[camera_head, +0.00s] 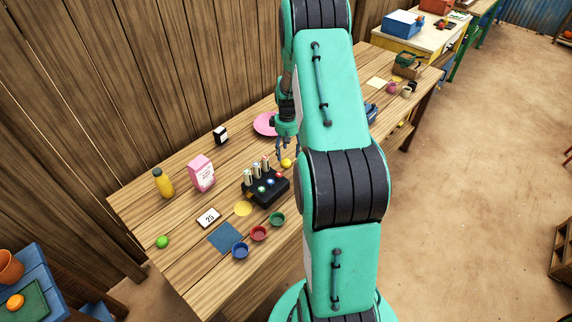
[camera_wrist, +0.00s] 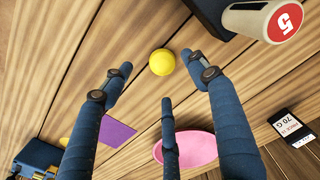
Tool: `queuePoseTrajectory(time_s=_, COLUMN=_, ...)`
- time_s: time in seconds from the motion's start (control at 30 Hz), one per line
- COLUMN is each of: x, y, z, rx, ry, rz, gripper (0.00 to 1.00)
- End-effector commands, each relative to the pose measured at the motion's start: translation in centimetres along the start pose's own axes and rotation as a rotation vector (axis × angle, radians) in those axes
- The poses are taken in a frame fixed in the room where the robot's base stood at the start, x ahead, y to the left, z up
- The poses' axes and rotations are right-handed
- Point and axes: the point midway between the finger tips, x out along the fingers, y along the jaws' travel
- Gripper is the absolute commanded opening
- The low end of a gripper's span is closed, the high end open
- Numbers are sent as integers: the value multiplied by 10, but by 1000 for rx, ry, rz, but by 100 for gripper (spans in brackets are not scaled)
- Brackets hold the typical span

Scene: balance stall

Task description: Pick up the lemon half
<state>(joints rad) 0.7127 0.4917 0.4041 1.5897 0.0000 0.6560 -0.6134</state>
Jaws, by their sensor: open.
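The lemon half (camera_head: 287,163) looks like a small yellow dome on the wooden table, just beside the black block. In the wrist view the lemon half (camera_wrist: 162,62) lies on bare planks, beyond and between the spread fingertips. My gripper (camera_head: 285,152) points down, close above the lemon half in the head view. In the wrist view the three blue fingers of my gripper (camera_wrist: 157,76) are apart and hold nothing. No finger visibly touches the lemon half; the exact height gap is hard to tell.
The black block (camera_head: 265,187) with several upright cylinders stands close by; one cylinder (camera_wrist: 262,20) shows near a finger. A pink plate (camera_head: 265,124) lies behind. A pink carton (camera_head: 202,173), yellow bottle (camera_head: 163,183) and small bowls (camera_head: 258,233) stand left and front.

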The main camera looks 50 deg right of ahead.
Motion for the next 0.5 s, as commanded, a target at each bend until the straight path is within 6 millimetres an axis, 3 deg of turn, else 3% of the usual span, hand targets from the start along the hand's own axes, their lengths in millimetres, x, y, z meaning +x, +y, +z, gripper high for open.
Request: queuePoseTrajectory(time_s=0.5, x=10, y=0, z=0, rx=0, ry=0, rz=0, gripper=59)
